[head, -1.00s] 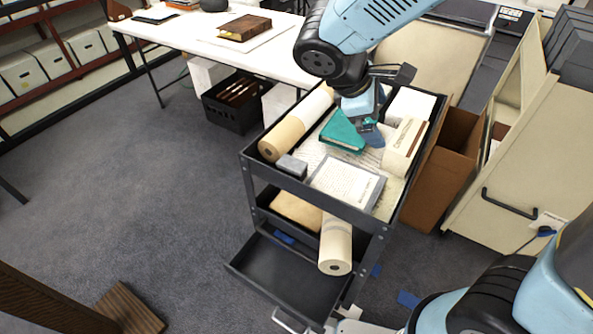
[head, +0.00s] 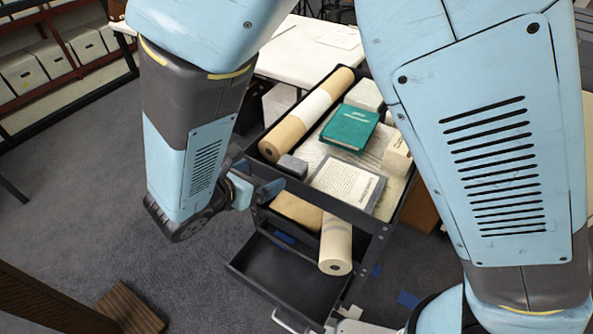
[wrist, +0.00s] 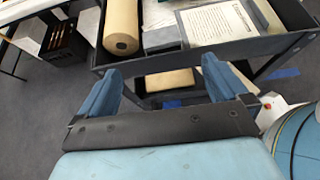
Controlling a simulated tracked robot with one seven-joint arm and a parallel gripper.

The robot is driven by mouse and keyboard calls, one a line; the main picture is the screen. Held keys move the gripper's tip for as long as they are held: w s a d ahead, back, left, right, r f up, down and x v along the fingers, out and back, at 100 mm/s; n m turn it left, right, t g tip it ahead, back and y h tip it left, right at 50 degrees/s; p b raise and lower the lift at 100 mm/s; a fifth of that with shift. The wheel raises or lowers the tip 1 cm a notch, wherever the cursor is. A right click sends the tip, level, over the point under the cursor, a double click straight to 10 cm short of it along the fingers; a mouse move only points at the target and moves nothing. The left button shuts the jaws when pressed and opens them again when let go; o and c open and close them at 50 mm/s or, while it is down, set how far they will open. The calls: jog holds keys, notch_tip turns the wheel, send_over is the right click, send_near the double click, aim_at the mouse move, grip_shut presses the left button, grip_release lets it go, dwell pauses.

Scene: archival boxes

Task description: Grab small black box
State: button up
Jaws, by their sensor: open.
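A small dark grey box (head: 292,166) sits at the near left corner of the cart's top tray (head: 345,207), beside the end of a paper roll. It is the closest match to a small black box. It also shows in the wrist view (wrist: 162,39), beyond the space between the fingers. My gripper (head: 262,185) is at the cart's near left side, partly hidden by my arm in the head view. In the wrist view my gripper (wrist: 161,70) has its two blue fingers spread, with nothing between them. The gripper is apart from the box.
The top tray has a raised dark rim. It holds a rolled paper (head: 312,115), a green book (head: 349,128), a framed document (head: 347,185) and cream boxes. Another roll (head: 336,245) sticks out from the lower shelf. Open carpet lies left of the cart.

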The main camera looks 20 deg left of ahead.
send_near(291, 165)
jog(key=w+f, duration=0.1)
jog(key=w, duration=0.2)
jog(key=shift+s+d+f+x, duration=0.1)
jog(key=shift+d+x, duration=0.05)
jog(key=shift+x, duration=0.75)
jog(key=shift+s+d+f+x, duration=0.1)
jog(key=shift+x, duration=0.8)
jog(key=shift+s+d+x, duration=0.1)
jog(key=shift+d+x, duration=0.05)
jog(key=shift+x, duration=0.75)
jog(key=shift+c, duration=0.2)
jog(key=c, duration=0.9)
